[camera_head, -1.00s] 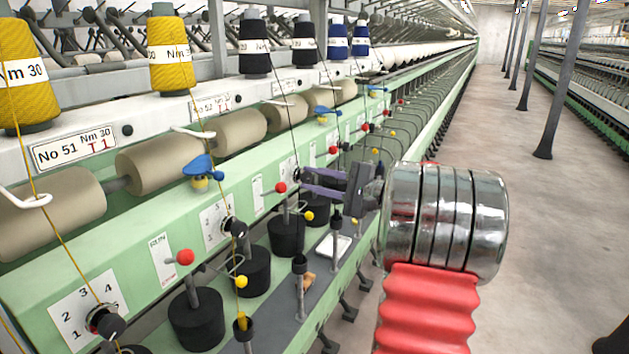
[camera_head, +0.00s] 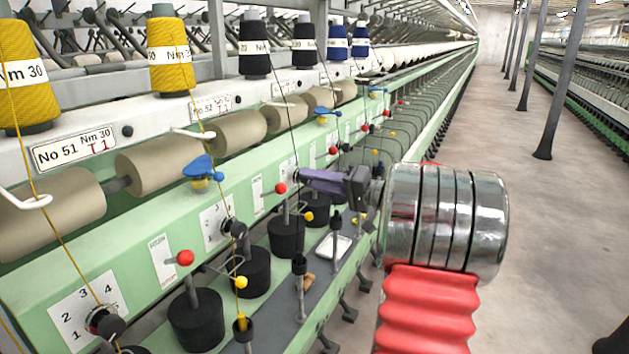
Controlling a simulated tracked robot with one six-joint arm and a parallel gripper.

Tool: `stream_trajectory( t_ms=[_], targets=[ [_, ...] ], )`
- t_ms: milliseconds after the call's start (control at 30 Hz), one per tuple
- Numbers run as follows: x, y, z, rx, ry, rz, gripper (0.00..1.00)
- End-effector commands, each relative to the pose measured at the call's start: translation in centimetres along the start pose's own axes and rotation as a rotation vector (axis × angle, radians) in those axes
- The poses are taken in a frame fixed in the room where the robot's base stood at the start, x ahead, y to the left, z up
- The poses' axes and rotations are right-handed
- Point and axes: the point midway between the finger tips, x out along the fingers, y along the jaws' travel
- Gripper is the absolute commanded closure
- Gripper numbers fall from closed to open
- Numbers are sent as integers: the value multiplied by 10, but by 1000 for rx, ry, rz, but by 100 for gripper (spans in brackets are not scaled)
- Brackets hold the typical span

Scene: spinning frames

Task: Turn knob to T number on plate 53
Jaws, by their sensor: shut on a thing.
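My gripper (camera_head: 303,178) reaches left from my arm to the green rail of the spinning frame. Its purple-grey fingers are shut on a small dark knob at the rail, which they mostly cover. A white dial plate (camera_head: 287,170) shows just left of the fingertips; its numbers are too small to read. A small white plate (camera_head: 285,86) above this section is too small to read; it follows plate No 51 (camera_head: 72,150), marked Nm 30 and T 1 in red, and plate No 52 (camera_head: 211,105).
Other knobs stand at the near dial (camera_head: 103,320) and the middle dial (camera_head: 233,228). Red-balled levers (camera_head: 185,257), black cylinders (camera_head: 196,320) and thin yarns lie close to my gripper. The aisle floor (camera_head: 560,220) on the right is clear.

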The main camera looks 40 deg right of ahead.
Motion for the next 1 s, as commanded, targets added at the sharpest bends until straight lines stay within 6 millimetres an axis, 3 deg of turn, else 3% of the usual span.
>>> stream_trajectory(
  t_ms=[600, 633, 867, 1000],
  targets=[
    [0, 5, 3, -54, -4, 8, 97],
    [0, 5, 3, -54, -4, 8, 73],
    [0, 3, 2, -56, -2, 5, 57],
    [0, 2, 1, -57, -2, 4, 57]
  ],
)
